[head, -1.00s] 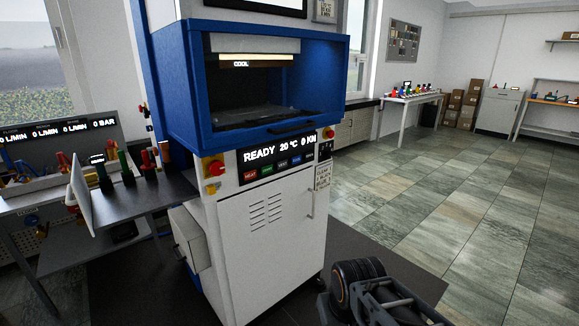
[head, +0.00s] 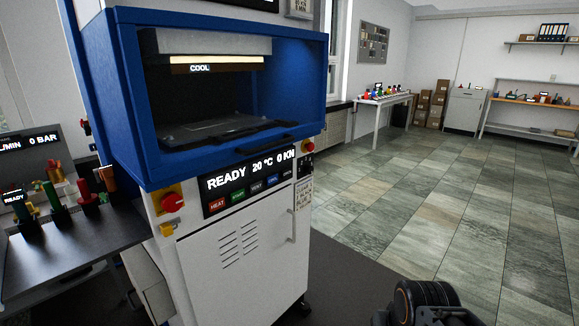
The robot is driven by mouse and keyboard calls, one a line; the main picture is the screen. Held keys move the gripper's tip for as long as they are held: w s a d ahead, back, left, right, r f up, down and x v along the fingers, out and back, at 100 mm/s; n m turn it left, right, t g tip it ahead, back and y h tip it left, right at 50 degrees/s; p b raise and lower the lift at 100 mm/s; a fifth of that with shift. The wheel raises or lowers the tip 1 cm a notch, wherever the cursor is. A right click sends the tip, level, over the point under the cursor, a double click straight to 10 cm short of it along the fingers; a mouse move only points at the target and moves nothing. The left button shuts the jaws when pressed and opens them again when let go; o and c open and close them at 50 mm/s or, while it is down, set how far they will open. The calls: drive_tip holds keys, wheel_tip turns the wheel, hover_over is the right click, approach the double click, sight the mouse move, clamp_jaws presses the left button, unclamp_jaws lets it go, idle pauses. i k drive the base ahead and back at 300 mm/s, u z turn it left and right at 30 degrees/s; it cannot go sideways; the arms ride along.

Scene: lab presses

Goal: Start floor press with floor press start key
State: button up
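The floor press (head: 255,258) stands left of centre in the head view, a white cabinet under a blue hood (head: 222,100). Its display (head: 250,170) reads READY, 20 °C and 0 KN. Below the readout is a row of small keys: a red HEAT key (head: 217,205), a green key (head: 238,196) that appears to be the start key, its label too small to read surely, then a dark VENT key, a blue key and another dark key. Part of my arm shows at the bottom right, apart from the press. My gripper's fingers are not in view.
A red emergency knob (head: 173,202) sits left of the display. A side table (head: 75,250) with several coloured-handled items adjoins the press at left. The tiled floor (head: 430,200) to the right is clear. A white table (head: 382,103) and boxes stand far back.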

sight(234, 195)
drive_tip(key=z, duration=0.05)
drive_tip(key=i, duration=0.85)
drive_tip(key=u, duration=0.85)
drive_tip(key=i, duration=0.5)
drive_tip(key=u, duration=0.4)
